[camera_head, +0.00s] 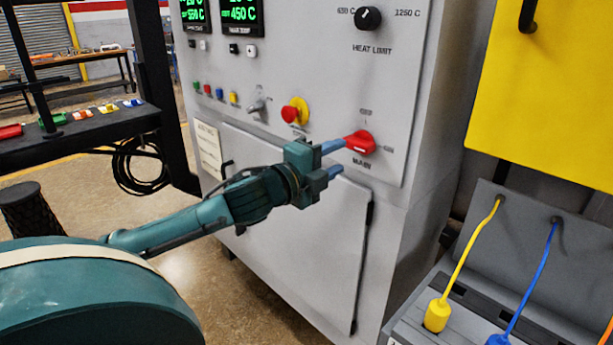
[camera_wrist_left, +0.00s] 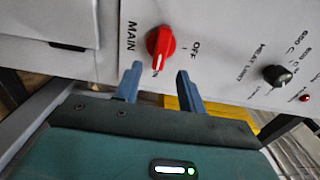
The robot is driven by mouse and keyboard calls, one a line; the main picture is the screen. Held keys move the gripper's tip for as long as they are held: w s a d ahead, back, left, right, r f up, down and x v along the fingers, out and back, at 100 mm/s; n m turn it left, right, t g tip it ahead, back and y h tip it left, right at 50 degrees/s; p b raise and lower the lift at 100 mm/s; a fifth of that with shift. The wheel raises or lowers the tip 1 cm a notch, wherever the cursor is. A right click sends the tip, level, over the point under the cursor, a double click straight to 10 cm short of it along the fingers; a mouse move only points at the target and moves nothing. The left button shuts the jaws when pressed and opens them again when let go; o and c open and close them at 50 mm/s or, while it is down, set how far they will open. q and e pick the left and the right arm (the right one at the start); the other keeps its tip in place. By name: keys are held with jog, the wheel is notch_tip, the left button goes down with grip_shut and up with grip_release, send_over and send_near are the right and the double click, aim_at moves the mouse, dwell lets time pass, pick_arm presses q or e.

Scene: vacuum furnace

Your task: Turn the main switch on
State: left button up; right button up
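The main switch is a red rotary knob (camera_head: 361,142) on the grey furnace panel, above the label MAIN, with OFF marked above it and ON at its right. In the left wrist view the knob (camera_wrist_left: 160,41) has its white mark on the side away from MAIN's top, facing the fingers, a quarter turn from OFF, towards ON. My left gripper (camera_head: 334,158) is open, with its blue fingers apart and nothing between them. In the left wrist view its fingertips (camera_wrist_left: 160,70) are just short of the knob, apparently not around it. My right gripper is out of view.
A red and yellow emergency button (camera_head: 295,111) sits left of the switch. The black heat limit knob (camera_head: 368,18) is above. A yellow cabinet (camera_head: 550,100) stands at right, over a grey unit with yellow and blue cables. A dark bench (camera_head: 75,130) is at left.

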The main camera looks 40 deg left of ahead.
pick_arm(q)
jog(key=s, duration=0.7)
jog(key=shift+s+a, duration=0.15)
jog(key=shift+a, duration=0.15)
dwell(0.3)
